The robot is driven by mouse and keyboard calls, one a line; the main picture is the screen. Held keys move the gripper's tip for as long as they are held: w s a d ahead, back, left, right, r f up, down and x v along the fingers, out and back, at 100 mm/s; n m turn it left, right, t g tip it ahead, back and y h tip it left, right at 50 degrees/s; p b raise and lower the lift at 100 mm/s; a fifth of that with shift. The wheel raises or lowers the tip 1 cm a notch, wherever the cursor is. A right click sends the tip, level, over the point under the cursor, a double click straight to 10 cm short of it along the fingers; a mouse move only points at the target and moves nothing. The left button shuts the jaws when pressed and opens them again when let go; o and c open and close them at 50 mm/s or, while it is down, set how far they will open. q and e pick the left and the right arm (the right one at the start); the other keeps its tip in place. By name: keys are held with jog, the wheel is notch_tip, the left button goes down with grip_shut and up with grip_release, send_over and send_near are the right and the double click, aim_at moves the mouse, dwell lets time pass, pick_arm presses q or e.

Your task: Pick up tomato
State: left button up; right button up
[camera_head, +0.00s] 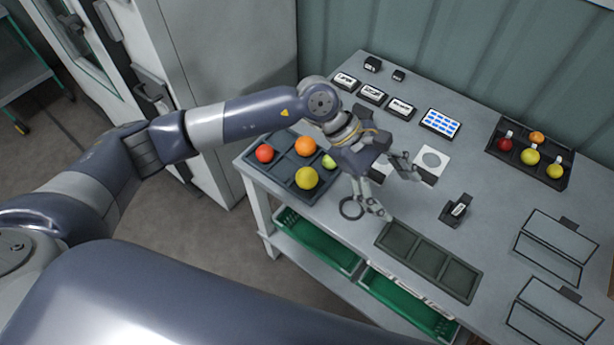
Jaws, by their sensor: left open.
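A dark divided tray (273,178) at the table's left end holds a red tomato (265,153), an orange tomato (306,146), a yellow tomato (306,178) and a green one (329,161), partly hidden by my wrist. My left gripper (396,190) is open and empty, to the right of this tray and over the table. My right gripper is not in view.
An empty three-part dark tray (428,261) lies at the table's front edge. A black ring (351,208), a white square plate (432,162) and a small black device (457,209) lie near the gripper. Labelled blocks (372,94) line the back. Green crates (318,243) stand below.

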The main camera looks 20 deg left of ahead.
pick_arm(q)
jog(key=w+a+f+m+t+y, duration=0.1)
jog(key=w+a+f+y, duration=0.15)
jog(key=a, duration=0.35)
jog(key=w+a+f+m+y, duration=0.1)
jog(key=w+a+y, duration=0.2)
jog(key=a, duration=0.3)
jog(key=y, duration=0.3)
send_over(307, 172)
jog(key=shift+w+a+r, duration=0.2)
notch_tip(307, 172, down, 5)
jog(key=shift+r+p, duration=0.2)
jog(key=shift+p, duration=0.55)
jog(key=f, duration=0.1)
jog(key=f+p, duration=0.1)
jog(key=f, duration=0.1)
jog(key=f+p, duration=0.1)
jog(key=shift+s+d+f, duration=0.15)
jog(key=shift+s+f, duration=0.15)
jog(key=shift+f+p, duration=0.3)
jog(key=shift+f, duration=0.3)
jog(key=c, duration=0.8)
